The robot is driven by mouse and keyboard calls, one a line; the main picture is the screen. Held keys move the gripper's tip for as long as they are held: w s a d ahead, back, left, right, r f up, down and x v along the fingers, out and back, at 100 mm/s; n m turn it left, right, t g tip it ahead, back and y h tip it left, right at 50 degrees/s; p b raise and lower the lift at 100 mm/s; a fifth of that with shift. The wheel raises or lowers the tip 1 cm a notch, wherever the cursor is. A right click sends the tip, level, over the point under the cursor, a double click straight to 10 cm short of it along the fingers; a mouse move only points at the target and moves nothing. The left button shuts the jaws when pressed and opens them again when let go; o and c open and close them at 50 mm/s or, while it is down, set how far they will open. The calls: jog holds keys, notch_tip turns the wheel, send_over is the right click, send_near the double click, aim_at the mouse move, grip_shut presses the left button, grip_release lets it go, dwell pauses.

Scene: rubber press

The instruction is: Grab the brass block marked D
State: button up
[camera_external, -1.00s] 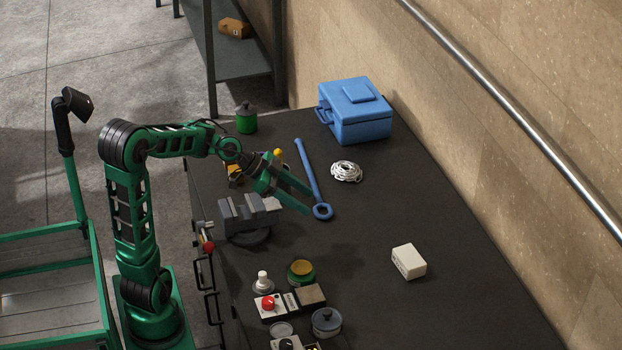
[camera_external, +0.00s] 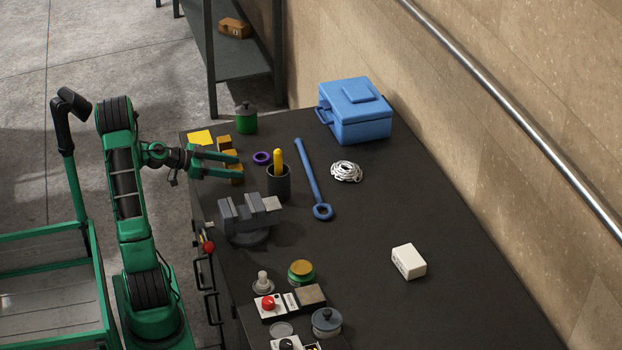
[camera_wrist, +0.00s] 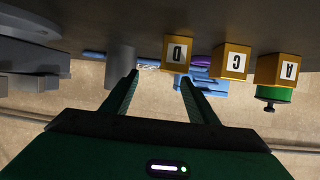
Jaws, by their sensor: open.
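The brass block marked D (camera_wrist: 177,52) shows its label upside down in the wrist view, left of the blocks marked C (camera_wrist: 231,62) and A (camera_wrist: 279,70). In the external view it is the nearest block (camera_external: 236,167) of the row, partly covered by my fingers. My gripper (camera_external: 239,166) is open and empty above the table's left side. In the wrist view (camera_wrist: 159,76) block D lies beyond the fingertips, close to the right finger and off the middle of the gap. I cannot tell how far it is from the tips.
A dark cup with a yellow-handled tool (camera_external: 278,184) and a purple ring (camera_external: 262,158) stand right of the blocks. A grey vise (camera_external: 246,217) is nearer the camera. The table's right side is mostly clear.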

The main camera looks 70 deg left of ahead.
aim_at(235, 168)
jog(key=s, duration=0.1)
jog(key=s+a+f, duration=0.1)
jog(key=s+a+n, duration=0.1)
jog(key=shift+f+y, duration=0.25)
jog(key=shift+y, duration=0.15)
jog(key=shift+w+d+f, duration=0.15)
jog(key=shift+w+f, duration=0.15)
jog(key=shift+w, duration=0.15)
jog(key=x, duration=0.3)
jog(key=shift+w+f, duration=0.15)
jog(key=shift+w, duration=0.25)
jog(key=c, duration=1.3)
jog(key=shift+r, duration=0.25)
